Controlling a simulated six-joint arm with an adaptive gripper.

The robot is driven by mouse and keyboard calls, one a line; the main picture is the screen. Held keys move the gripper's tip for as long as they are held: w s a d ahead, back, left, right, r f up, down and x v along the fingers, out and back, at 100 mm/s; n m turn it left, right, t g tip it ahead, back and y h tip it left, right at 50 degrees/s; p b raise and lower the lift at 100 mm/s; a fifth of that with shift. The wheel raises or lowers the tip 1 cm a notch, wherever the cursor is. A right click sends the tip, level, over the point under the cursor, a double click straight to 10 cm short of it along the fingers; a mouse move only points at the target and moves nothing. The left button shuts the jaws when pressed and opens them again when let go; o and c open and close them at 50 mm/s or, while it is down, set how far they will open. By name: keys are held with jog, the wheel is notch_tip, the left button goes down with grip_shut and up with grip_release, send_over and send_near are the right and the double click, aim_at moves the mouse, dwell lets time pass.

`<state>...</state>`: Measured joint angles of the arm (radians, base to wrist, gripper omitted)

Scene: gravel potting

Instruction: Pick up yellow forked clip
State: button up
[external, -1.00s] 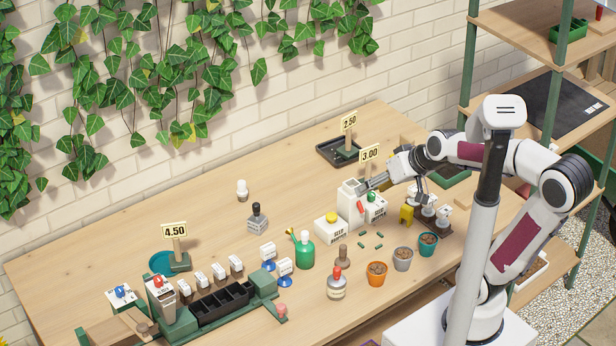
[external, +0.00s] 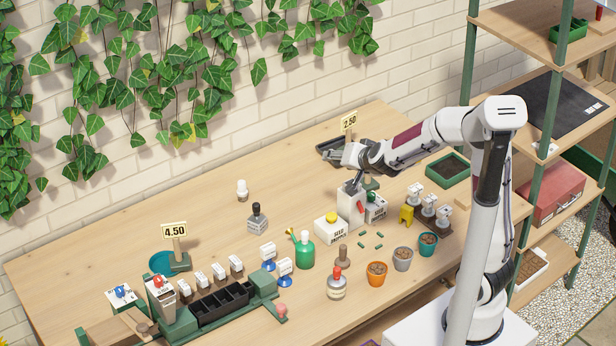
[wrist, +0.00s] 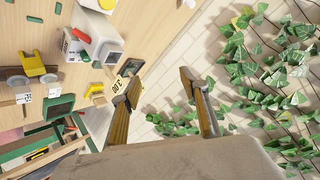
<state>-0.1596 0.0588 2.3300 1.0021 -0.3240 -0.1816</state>
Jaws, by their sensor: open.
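The yellow forked clip (external: 406,214) stands on the table beside several white-topped items with brown bases, left of them in the external view. A yellow forked shape at the far left of the wrist view (wrist: 38,63) looks like the same clip. My gripper (wrist: 160,80) is open and empty, with its two brown fingers apart. In the external view my gripper (external: 356,184) is over the white box area, behind and left of the clip, and clear of it. Its fingertips are too small there to make out.
A white box with a dark opening (external: 349,206) stands below my gripper.

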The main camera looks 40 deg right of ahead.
jog(key=w+d+f+m+h, duration=0.1)
jog(key=d+f+m+h, duration=0.1)
jog(key=d+f+h, duration=0.15)
jog(key=m+g+h, duration=0.4)
jog(key=g+h, duration=0.4)
send_over(404, 213)
jog(key=s+a, duration=0.1)
jog(key=a, duration=0.3)
notch_tip(404, 213, down, 10)
jog(key=shift+f, duration=0.2)
jog(key=shift+d+f, duration=0.1)
jog(key=shift+f, duration=3.45)
jog(key=shift+d, duration=0.1)
jog(key=shift+x, duration=2.45)
jog(key=shift+w, duration=0.15)
